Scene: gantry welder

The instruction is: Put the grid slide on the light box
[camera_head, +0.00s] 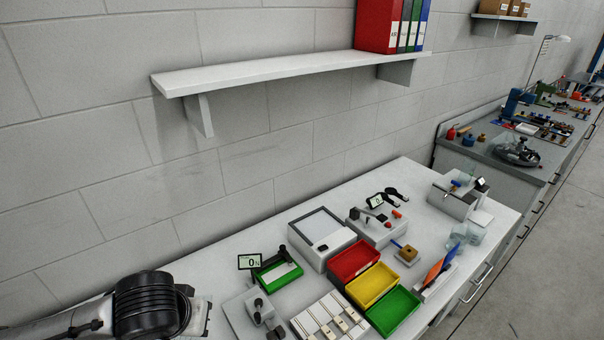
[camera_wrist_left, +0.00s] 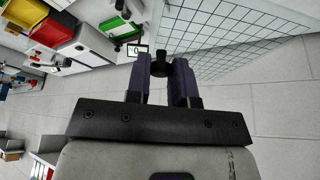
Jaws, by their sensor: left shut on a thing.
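The grid slide (camera_wrist_left: 235,35) is a clear sheet with thin dark grid lines and a small black knob. In the left wrist view it spreads to the upper right. My left gripper (camera_wrist_left: 160,72) is shut on its knob. In the head view my left wrist is at the bottom left and hides its fingertips; the slide cannot be clearly made out there. The light box (camera_head: 309,245) is a pale box with a white top panel in the middle of the bench, well right of my left wrist. Its top looks clear. My right gripper is not in view.
Red (camera_head: 341,276), yellow (camera_head: 385,296) and green (camera_head: 406,316) bins stand in front of the light box. A small display (camera_head: 250,261) and a green tray (camera_head: 278,284) lie to its left. A grey device (camera_head: 377,236) stands right. A shelf (camera_head: 275,75) hangs above.

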